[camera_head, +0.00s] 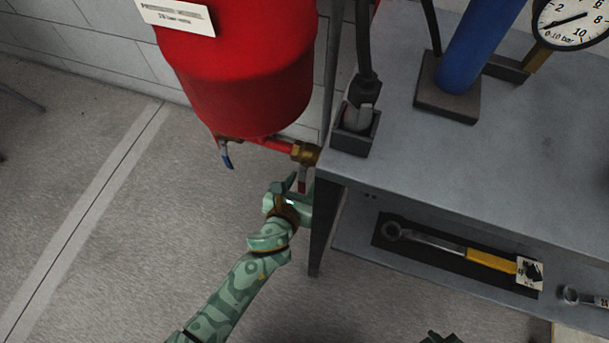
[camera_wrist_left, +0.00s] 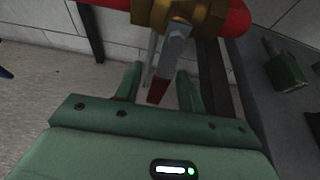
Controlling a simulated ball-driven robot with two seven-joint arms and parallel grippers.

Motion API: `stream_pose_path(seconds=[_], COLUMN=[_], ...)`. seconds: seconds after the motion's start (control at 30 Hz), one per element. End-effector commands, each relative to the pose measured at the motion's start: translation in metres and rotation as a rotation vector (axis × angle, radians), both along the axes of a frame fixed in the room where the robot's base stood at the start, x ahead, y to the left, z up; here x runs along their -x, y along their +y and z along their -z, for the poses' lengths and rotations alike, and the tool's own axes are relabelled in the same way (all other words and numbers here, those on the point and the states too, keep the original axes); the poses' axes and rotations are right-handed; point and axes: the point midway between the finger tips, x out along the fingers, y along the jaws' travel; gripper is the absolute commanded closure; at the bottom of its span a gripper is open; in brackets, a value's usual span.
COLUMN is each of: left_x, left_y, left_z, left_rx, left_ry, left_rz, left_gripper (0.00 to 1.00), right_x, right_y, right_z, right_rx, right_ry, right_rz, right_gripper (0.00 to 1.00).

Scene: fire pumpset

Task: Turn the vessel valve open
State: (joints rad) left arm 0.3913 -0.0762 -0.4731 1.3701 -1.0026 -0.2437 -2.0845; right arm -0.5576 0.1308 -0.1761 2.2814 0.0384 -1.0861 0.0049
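A brass valve (camera_head: 305,153) sits on the red pipe under the red vessel (camera_head: 240,70), beside the bench's left edge. Its grey lever with a red tip (camera_head: 302,184) hangs down. In the left wrist view the brass valve (camera_wrist_left: 182,12) is at the top and the lever (camera_wrist_left: 170,62) points down. My left gripper (camera_head: 297,188) is just below the valve. Its fingers (camera_wrist_left: 160,82) are apart, with the red lever tip between them in the picture; contact cannot be told.
A smaller valve with a blue lever (camera_head: 227,158) hangs under the vessel on the left. The grey bench (camera_head: 510,140) carries a blue column (camera_head: 470,50) and a gauge (camera_head: 574,20). A yellow-handled wrench (camera_head: 450,248) lies on its lower shelf.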

Motion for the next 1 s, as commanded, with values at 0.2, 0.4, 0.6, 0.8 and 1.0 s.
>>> stream_pose_path(seconds=[0.2, 0.4, 0.6, 0.8, 1.0], left_x=[-0.015, -0.016, -0.016, -0.016, -0.017], left_y=[-0.005, -0.005, -0.005, -0.005, -0.002], left_z=[0.008, 0.006, 0.006, 0.006, 0.006], left_rx=[-0.001, 0.0, 0.001, -0.002, -0.046], left_ry=[0.001, 0.0, 0.0, -0.001, -0.015], left_rz=[-0.001, -0.001, -0.001, -0.001, 0.0], left_gripper=[0.61, 0.61, 1.0, 1.0, 1.0], right_x=[-0.011, -0.013, -0.012, -0.012, -0.012], right_y=[0.01, 0.011, 0.011, 0.011, 0.011], right_z=[-0.005, -0.007, -0.006, -0.006, -0.006], right_rx=[-0.046, -0.049, -0.048, -0.048, -0.047], right_ry=[-0.047, -0.052, -0.052, -0.051, -0.051], right_rz=[0.016, 0.017, 0.017, 0.016, 0.017], right_gripper=[0.56, 0.56, 0.56, 0.56, 0.56])
